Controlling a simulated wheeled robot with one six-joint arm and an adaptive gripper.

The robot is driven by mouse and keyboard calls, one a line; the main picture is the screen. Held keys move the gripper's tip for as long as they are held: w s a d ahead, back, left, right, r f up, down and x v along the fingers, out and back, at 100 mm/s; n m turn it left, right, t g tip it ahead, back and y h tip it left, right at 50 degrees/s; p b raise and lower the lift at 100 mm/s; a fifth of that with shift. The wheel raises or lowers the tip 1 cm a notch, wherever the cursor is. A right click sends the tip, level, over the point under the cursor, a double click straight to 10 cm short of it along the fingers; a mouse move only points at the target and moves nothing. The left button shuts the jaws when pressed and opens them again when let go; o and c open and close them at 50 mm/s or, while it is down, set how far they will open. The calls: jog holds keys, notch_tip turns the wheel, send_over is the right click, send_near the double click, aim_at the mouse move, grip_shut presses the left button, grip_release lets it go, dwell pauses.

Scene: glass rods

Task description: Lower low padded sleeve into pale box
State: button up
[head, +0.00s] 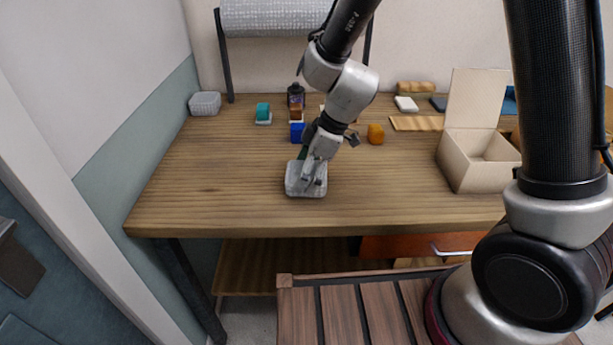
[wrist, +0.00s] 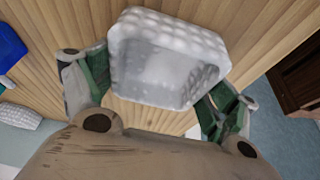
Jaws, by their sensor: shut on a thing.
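A low padded sleeve (head: 296,184), pale grey with a bubbled surface and an open hollow, is at the front left part of the table in the head view. My gripper (head: 312,176) is shut on it. In the wrist view the sleeve (wrist: 165,60) sits between the two green-backed fingers of my gripper (wrist: 160,98). I cannot tell whether the sleeve touches the table. The pale box (head: 466,172) stands open at the right of the table with its lid raised at the back, well apart from my gripper.
A blue block (head: 297,132), an orange block (head: 376,134), a teal item (head: 263,112) and a dark bottle (head: 296,97) stand behind my gripper. Another grey bubbled piece (head: 205,103) lies at the back left. Bare wood lies between sleeve and box.

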notch_tip(320, 180, up, 9)
jog(key=d+r, duration=0.4)
jog(key=d, duration=0.7)
jog(key=w+d+r, duration=0.1)
jog(key=d, duration=3.3)
jog(key=shift+w, duration=0.2)
jog(key=shift+a, duration=0.35)
jog(key=shift+f, duration=0.1)
